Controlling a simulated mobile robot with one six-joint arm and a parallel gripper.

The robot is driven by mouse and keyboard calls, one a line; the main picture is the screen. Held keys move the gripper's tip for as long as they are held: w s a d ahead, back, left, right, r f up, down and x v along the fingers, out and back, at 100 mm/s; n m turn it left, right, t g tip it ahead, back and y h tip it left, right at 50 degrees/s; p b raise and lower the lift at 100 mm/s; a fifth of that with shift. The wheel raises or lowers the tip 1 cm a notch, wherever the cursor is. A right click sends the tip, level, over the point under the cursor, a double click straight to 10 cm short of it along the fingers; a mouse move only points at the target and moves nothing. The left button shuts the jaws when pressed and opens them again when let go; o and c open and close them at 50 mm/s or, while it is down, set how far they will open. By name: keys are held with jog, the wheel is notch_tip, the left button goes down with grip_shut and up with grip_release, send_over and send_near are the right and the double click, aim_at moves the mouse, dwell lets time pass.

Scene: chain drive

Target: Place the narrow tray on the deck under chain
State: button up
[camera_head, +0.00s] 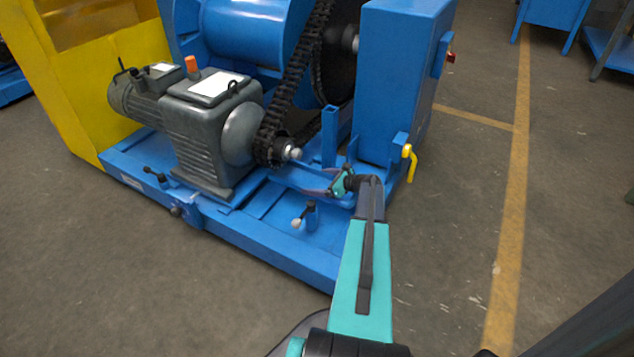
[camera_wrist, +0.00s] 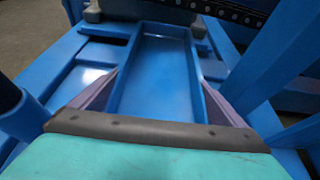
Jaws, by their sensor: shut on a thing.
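The narrow tray is a blue, shallow, long pan; it fills the middle of the wrist view (camera_wrist: 155,85) and shows partly in the head view (camera_head: 298,179). My gripper (camera_head: 325,187) is shut on its near part, with one purple-grey finger along each side wall; the fingers also show in the wrist view (camera_wrist: 158,92). The tray looks empty. Its far end reaches toward the grey motor unit, low beneath the black chain (camera_head: 292,88). The chain also crosses the top of the wrist view (camera_wrist: 232,12). The blue deck (camera_head: 262,238) lies below; I cannot tell whether the tray touches it.
The grey motor unit (camera_head: 205,130) stands left of the tray. A blue upright post (camera_head: 330,138) and a tall blue cabinet (camera_head: 397,85) stand close behind my gripper. A small black-handled clamp (camera_head: 308,212) rises from the deck in front. A yellow handle (camera_head: 409,162) is at right.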

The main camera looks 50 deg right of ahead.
notch_tip(320, 180, down, 4)
jog(key=shift+f+b, duration=0.1)
jog(key=shift+b, duration=1.15)
jog(key=shift+w+f+b, duration=0.2)
jog(key=shift+b, duration=0.15)
jog(key=o, duration=1.8)
jog(key=shift+f, duration=0.2)
jog(key=shift+c, duration=0.2)
jog(key=shift+a, duration=0.1)
jog(key=shift+s+r, duration=0.3)
jog(key=shift+s, duration=0.1)
jog(key=p+v, duration=0.4)
jog(key=v, duration=0.7)
jog(key=shift+s+f, duration=0.1)
